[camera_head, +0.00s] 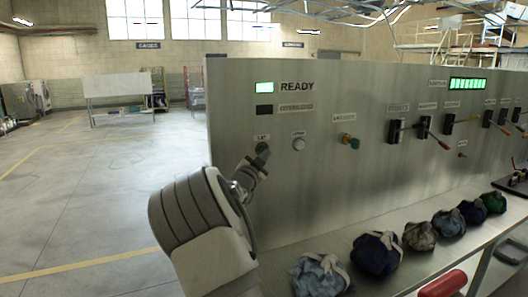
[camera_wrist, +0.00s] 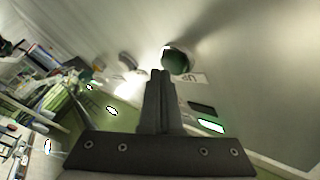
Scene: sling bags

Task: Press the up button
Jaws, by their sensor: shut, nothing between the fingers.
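The up button (camera_head: 262,148) is a round dark green button under a small label on the upright metal panel. In the wrist view the green button (camera_wrist: 177,62) sits just past my fingertips, slightly to their right, beside a label reading UP. My gripper (camera_head: 258,163) is shut and empty. Its tips point at the panel just below the button in the head view. In the wrist view the closed fingers (camera_wrist: 158,75) end close to the button's edge. I cannot tell whether they touch it.
A white button (camera_head: 298,144) and a green knob on yellow (camera_head: 346,140) are to the right, then several levers. Lit READY (camera_head: 264,88) and dark OVERLOAD (camera_head: 264,110) indicators are above. Several cloth bags (camera_head: 319,276) line the shelf below. A red handle (camera_head: 443,284) is at the front.

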